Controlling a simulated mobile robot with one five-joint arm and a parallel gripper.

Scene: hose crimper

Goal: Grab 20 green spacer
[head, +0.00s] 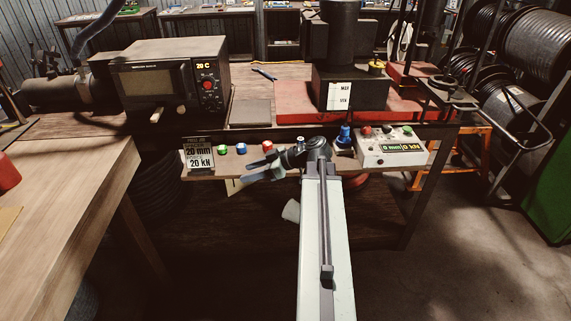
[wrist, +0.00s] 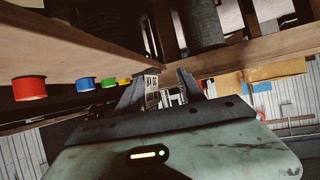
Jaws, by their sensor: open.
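The green spacer (head: 222,150) stands at the left end of a short row on the bench's front ledge, beside the sign reading 20 mm and 20 kN (head: 199,156). A blue spacer (head: 241,148) and a red spacer (head: 267,146) stand to its right. In the wrist view the red (wrist: 29,88), blue (wrist: 86,84) and green (wrist: 109,82) ones show left of the fingers. My gripper (head: 258,172) is open in front of the ledge, below and right of the green spacer. Its fingers (wrist: 161,79) have nothing between them.
A grey control box (head: 393,147) with buttons and a green display sits right of my arm. A dark-blue item (head: 344,137) stands next to it. The crimper (head: 350,85) stands on a red base above. A wooden table (head: 60,200) fills the left.

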